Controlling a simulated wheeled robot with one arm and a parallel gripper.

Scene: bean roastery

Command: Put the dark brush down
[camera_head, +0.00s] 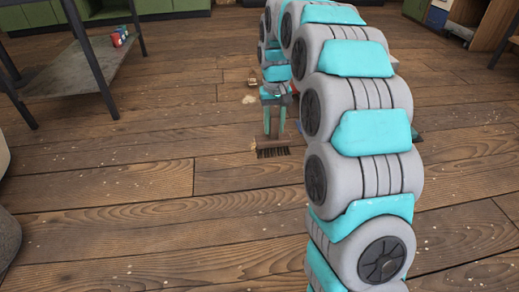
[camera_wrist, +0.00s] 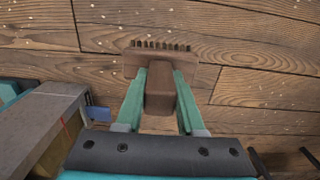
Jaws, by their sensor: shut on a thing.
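My gripper (camera_wrist: 160,84) is shut on the dark brush (camera_wrist: 158,94). In the wrist view the brown handle lies between the two teal fingers, and the wider head with a row of dark bristles shows just beyond the fingertips. In the head view my gripper (camera_head: 274,134) points down at the middle of the picture, left of my arm. The dark bristles of the brush (camera_head: 273,152) show just below the fingertips, close to the floor. I cannot tell whether the bristles touch the boards.
The plank floor (camera_head: 120,200) is open to the left and front, with scattered pale flecks. A grey low table (camera_head: 70,75) with dark legs stands at the upper left, holding small red and blue items (camera_head: 120,37). Green cabinets (camera_head: 40,14) line the back. My arm hides much of the right.

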